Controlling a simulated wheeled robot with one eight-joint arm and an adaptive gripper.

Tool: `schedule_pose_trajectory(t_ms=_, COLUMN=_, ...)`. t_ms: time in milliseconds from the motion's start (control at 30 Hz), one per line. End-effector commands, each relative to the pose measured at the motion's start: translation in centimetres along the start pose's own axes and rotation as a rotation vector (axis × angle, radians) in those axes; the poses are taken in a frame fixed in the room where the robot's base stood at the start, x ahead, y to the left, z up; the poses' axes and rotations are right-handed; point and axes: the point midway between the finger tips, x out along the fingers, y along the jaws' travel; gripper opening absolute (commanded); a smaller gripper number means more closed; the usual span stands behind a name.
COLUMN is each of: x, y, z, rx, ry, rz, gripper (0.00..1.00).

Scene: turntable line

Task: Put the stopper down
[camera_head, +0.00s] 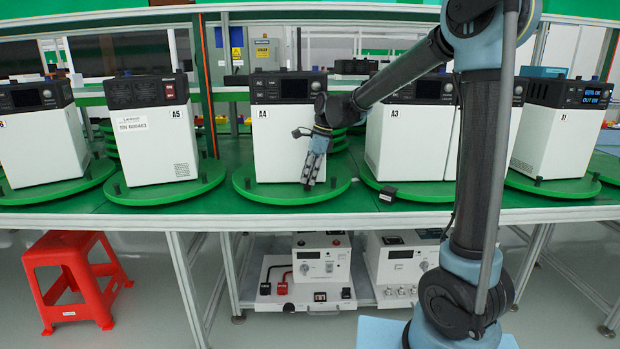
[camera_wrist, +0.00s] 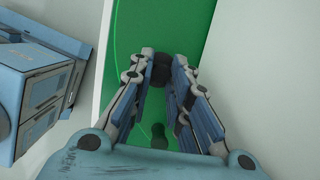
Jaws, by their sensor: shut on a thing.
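My gripper (camera_head: 309,184) is in front of the white unit labelled A4 (camera_head: 285,145), low over the front part of its green turntable (camera_head: 243,184). Its fingers point down. In the wrist view the fingers (camera_wrist: 161,68) are shut on a small black stopper (camera_wrist: 160,75) at their tips. Most of the stopper is hidden by the fingers in the head view. I cannot tell whether it touches the turntable. A dark peg-like shape (camera_wrist: 158,136) shows between the finger bases in the wrist view.
A small black box (camera_head: 388,193) lies on the table's front edge, right of the turntable. Unit A5 (camera_head: 150,140) stands left and unit A3 (camera_head: 404,145) right, each on its own turntable. A red stool (camera_head: 72,270) stands on the floor at left.

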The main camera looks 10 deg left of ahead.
Motion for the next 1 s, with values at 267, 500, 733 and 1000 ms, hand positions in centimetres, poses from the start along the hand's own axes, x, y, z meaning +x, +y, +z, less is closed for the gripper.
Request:
schedule_pose_trajectory(t_ms=267, x=0.2, y=0.0, z=-0.1, rx=0.001, ry=0.0, rz=0.0, gripper=0.04)
schedule_pose_trajectory(t_ms=500, x=0.3, y=0.0, z=-0.1, rx=0.001, ry=0.0, rz=0.0, gripper=0.38)
schedule_pose_trajectory(t_ms=733, x=0.3, y=0.0, z=-0.1, rx=0.001, ry=0.0, rz=0.0, gripper=0.38)
schedule_pose_trajectory(t_ms=1000, x=-1.8, y=0.0, z=-0.2, rx=0.002, ry=0.0, rz=-0.001, gripper=0.38)
